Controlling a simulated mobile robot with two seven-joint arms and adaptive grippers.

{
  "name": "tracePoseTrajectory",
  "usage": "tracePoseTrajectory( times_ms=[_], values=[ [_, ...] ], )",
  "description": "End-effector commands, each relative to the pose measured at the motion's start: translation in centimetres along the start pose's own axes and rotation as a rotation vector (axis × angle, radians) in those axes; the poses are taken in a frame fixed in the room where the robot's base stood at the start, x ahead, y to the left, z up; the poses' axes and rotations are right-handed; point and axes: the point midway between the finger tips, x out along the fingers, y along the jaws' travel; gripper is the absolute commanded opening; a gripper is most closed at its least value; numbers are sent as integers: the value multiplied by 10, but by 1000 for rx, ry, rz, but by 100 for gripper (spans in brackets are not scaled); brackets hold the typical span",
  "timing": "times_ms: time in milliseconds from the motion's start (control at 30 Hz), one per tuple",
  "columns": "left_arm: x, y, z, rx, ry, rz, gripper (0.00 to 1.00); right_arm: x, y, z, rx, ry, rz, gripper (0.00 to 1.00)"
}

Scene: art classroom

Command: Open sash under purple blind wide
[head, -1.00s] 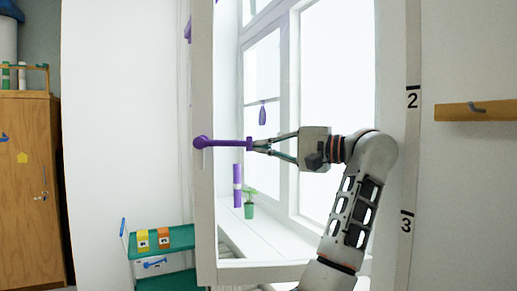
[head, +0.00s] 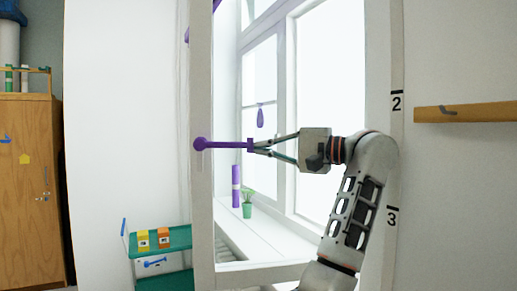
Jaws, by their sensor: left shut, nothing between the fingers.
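The white window sash (head: 202,220) stands swung out, nearly edge-on, at left of centre in the head view. A purple handle (head: 222,145) sticks out from it to the right. Behind the sash is the bright window (head: 330,110). A purple pull (head: 260,116) hangs there. I cannot clearly make out the purple blind itself.
A green cart (head: 175,240) with small boxes stands left of the sash. A wooden cabinet (head: 30,190) is far left; a wooden rail (head: 465,113) is on the right wall.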

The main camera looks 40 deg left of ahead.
Motion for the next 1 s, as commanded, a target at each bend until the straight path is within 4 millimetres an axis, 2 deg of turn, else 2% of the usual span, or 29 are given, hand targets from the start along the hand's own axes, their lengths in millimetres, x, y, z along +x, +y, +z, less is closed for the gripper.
tracePoseTrajectory(
  times_ms=[167, 267, 700, 833, 1000],
  values=[
    [0, -2, 0, 0, 1, 0, 0, 1, 1, 2, -3, -4, 1, 40],
    [0, -10, 0, -2, 0, 1, 0, 1, 1, 2, -3, -3, 1, 40],
    [1, -84, 0, 0, 0, 1, 0, 0, 0, 1, 0, -2, 0, 40],
    [1, -96, -1, 1, 0, 0, 0, 0, 0, 1, 0, -2, 0, 40],
    [1, -100, -1, 1, 0, 0, 0, 0, 0, 1, 0, -2, 0, 40]
  ],
)
